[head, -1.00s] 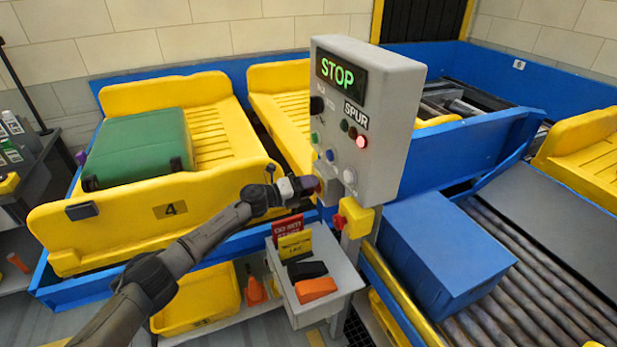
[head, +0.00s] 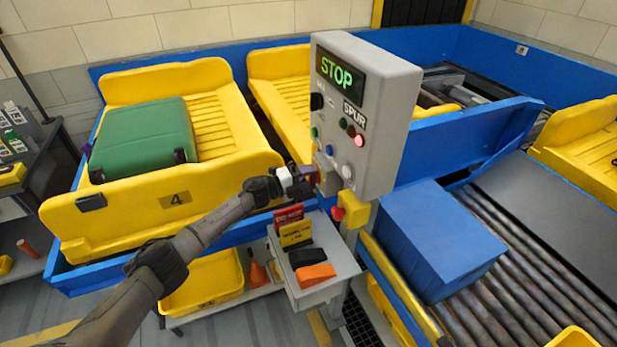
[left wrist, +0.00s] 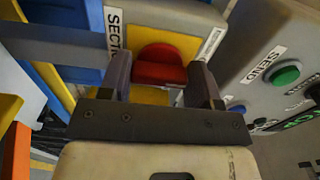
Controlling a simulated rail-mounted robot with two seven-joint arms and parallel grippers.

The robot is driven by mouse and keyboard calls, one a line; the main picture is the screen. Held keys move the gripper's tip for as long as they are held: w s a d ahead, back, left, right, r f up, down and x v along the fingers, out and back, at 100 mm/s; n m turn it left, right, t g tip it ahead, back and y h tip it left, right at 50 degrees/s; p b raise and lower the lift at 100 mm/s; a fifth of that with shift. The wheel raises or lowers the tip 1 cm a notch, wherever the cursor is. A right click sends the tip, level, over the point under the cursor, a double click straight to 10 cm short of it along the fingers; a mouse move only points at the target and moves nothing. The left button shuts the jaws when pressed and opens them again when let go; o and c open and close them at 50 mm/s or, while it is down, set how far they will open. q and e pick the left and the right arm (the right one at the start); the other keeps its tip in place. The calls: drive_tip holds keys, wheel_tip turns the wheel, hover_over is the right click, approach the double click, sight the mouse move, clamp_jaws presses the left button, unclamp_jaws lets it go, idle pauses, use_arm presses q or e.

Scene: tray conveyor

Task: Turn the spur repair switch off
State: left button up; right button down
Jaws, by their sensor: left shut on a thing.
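The grey SPUR control box (head: 385,100) stands at the centre of the head view, with STOP on its display and a bright pinkish-red lamp on its front. A red switch handle (left wrist: 160,68) on a yellow plate (left wrist: 148,95) shows in the left wrist view, beside a partly hidden "SECT..." label. My left gripper (head: 305,180) is at the box's lower left side in the head view. Its fingers stand on both sides of the red handle and are shut on it. In the head view the gripper mostly hides the handle. My right gripper is out of view.
A green SEND button (left wrist: 286,76) is on the box face near my left gripper. Below are a small grey stand (head: 335,280) with signs and blocks, and a yellow-red fixture (head: 352,212). A blue box (head: 440,240) is on the rollers at right. Yellow tray 4 (head: 225,185) holds a green suitcase.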

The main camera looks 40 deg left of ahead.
use_arm(q)
drive_tip(key=o, duration=0.9)
drive_tip(key=shift+p+v, duration=0.45)
drive_tip(key=shift+v, duration=6.45)
